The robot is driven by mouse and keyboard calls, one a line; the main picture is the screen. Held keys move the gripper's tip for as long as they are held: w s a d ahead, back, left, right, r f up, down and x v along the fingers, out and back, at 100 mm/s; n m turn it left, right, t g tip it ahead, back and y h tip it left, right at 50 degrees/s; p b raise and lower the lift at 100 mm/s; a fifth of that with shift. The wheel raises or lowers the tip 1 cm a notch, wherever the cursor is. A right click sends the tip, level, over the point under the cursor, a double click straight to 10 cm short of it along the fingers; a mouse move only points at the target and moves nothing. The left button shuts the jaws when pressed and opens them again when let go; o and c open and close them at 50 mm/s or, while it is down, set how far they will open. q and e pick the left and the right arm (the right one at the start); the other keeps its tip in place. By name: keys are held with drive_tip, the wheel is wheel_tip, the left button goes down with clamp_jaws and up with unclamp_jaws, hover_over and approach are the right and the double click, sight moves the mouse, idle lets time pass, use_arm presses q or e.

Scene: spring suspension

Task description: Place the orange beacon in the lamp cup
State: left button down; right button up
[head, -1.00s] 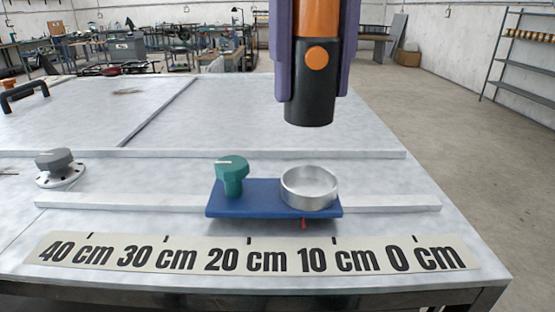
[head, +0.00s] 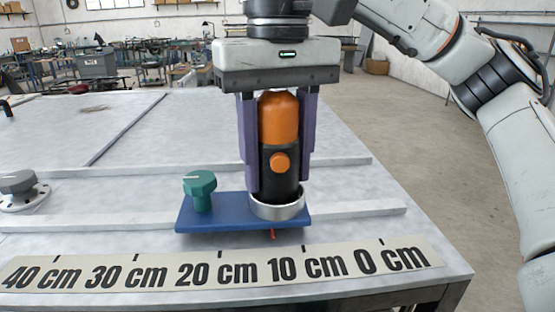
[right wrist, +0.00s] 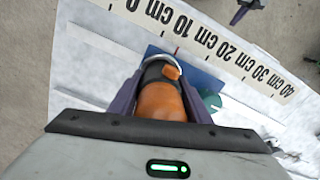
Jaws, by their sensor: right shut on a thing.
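The orange beacon (head: 279,120) has an orange top, a black lower body and an orange button. It stands upright between the purple fingers of my right gripper (head: 279,165), which is shut on it. Its black lower end is at the mouth of the silver lamp cup (head: 277,208), behind the near rim, so I cannot tell whether it touches the bottom. The cup sits on the right end of a blue carriage (head: 235,222). In the right wrist view the beacon (right wrist: 162,102) points into the cup (right wrist: 161,60).
A green knob (head: 200,188) stands on the carriage, left of the cup. A scale strip (head: 215,274) marked in cm lies in front, with a red pointer (head: 273,234) above it. A grey knob (head: 18,185) is at the far left. Light rails (head: 345,217) cross the table.

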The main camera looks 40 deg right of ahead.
sight(277, 91)
drive_tip(key=o, duration=1.2)
drive_tip(key=shift+c, duration=0.2)
wheel_tip(277, 91, up, 12)
drive_tip(key=shift+r, duration=0.1)
